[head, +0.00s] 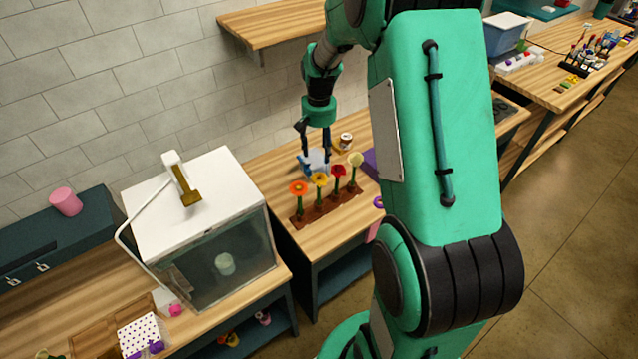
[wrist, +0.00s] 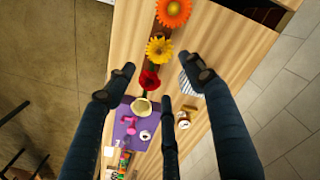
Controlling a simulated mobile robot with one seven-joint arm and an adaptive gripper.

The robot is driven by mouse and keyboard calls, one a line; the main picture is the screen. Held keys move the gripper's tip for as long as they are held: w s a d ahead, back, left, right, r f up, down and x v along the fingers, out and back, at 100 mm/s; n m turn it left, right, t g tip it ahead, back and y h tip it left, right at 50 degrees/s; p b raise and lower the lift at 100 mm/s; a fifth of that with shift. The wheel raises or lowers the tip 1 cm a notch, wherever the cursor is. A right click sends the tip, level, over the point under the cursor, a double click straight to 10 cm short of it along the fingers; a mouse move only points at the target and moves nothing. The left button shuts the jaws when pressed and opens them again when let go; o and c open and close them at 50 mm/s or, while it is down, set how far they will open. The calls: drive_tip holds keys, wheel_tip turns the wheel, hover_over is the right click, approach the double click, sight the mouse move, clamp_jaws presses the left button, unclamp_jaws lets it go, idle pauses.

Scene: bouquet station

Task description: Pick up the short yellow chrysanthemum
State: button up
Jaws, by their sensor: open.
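Several flowers stand in a row in a long brown holder (head: 325,209) on the wooden table. From left to right in the head view they are an orange bloom (head: 299,188), a yellow bloom (head: 320,179), a red bloom (head: 338,171) and a pale yellow bloom (head: 355,160). I cannot tell which of the two yellow ones is the short chrysanthemum. In the wrist view the yellow bloom (wrist: 159,50) and pale bloom (wrist: 142,106) lie on either side of the red one (wrist: 149,80). My gripper (head: 316,158) is open and empty, fingers spread, pointing down above the row's back side.
A blue-and-white item (head: 310,163) and a small jar (head: 346,141) stand behind the flowers. A purple mat (wrist: 128,130) with small items lies beyond the pale bloom. A white-topped glass case (head: 222,262) stands left of the table. The neighbouring red and orange flowers stand close by.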

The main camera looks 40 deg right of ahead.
sight(319, 175)
drive_tip(key=shift+f+b, duration=2.05)
drive_tip(key=shift+f, duration=2.05)
drive_tip(key=shift+f+b, duration=1.4)
drive_tip(key=shift+f, duration=1.35)
drive_tip(key=c, duration=0.8)
